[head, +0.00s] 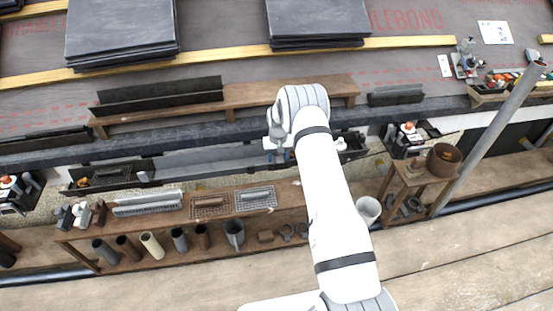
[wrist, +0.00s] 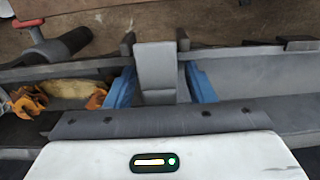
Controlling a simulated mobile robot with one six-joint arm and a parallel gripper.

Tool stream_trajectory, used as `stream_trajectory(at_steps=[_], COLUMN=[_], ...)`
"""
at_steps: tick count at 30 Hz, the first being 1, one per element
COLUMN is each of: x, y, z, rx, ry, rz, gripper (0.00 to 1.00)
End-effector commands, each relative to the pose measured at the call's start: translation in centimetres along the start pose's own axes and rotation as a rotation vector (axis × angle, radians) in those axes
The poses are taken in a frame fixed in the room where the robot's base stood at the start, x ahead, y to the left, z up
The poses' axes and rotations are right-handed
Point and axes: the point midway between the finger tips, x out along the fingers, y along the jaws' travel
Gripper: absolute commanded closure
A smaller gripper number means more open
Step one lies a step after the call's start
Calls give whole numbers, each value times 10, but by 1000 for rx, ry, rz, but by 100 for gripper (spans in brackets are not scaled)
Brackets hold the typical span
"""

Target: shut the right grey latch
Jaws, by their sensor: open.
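In the wrist view a grey latch-like flap (wrist: 156,68) stands up in the middle, at the wall of a long grey trough or box (wrist: 262,68). My gripper (wrist: 156,42) is open, with one blue-padded finger on each side of the flap. I see a gap between the flap and each finger; depth is hard to tell. The flap's lower end is hidden behind the dark grey front of my gripper. In the head view my gripper (head: 280,148) is low, behind the wooden bench; my arm hides part of that place, and the latch cannot be made out.
Yellow and orange items (wrist: 72,92) lie in the box's left part, and a red-handled tool (wrist: 38,38) lies beyond it. In the head view the wooden bench (head: 290,218) holds tubes and vents. A sloping grey pole (head: 490,135) stands right.

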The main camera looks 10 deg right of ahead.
Motion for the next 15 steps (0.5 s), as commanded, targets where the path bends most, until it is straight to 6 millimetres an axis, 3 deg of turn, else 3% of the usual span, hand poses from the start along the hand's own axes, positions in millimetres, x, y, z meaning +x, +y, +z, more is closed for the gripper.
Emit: stream_trajectory(at_steps=[5, 15], x=[-12, -67], y=[0, 0], z=[0, 0], rx=[0, 0], ry=[1, 1], rz=[0, 0], gripper=[51, 51])
